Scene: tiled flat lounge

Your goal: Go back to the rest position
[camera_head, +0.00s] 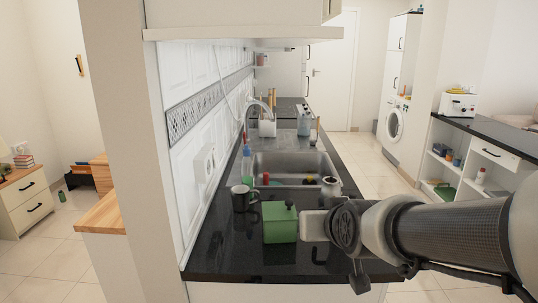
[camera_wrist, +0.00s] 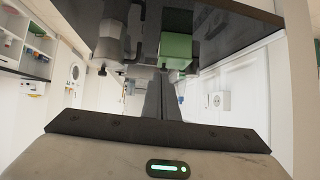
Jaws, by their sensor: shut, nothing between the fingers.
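My gripper (camera_wrist: 160,80) shows in the wrist view with its dark fingers together and nothing between them. In the head view my arm reaches in from the right over the front of the black counter (camera_head: 220,262); I cannot make out the fingertips there. A green box (camera_head: 281,222) with a small knob on top stands on the counter, just left of my arm's end in the picture. The green box also shows in the wrist view (camera_wrist: 176,50), beyond the fingers; that view looks upside down. I cannot tell the exact gap between them.
A dark mug (camera_head: 240,198) stands left of the green box. A tiled wall (camera_head: 200,160) bounds the counter's left. Floor (camera_head: 365,172) shows clear between the counter and the shelf unit (camera_head: 470,165).

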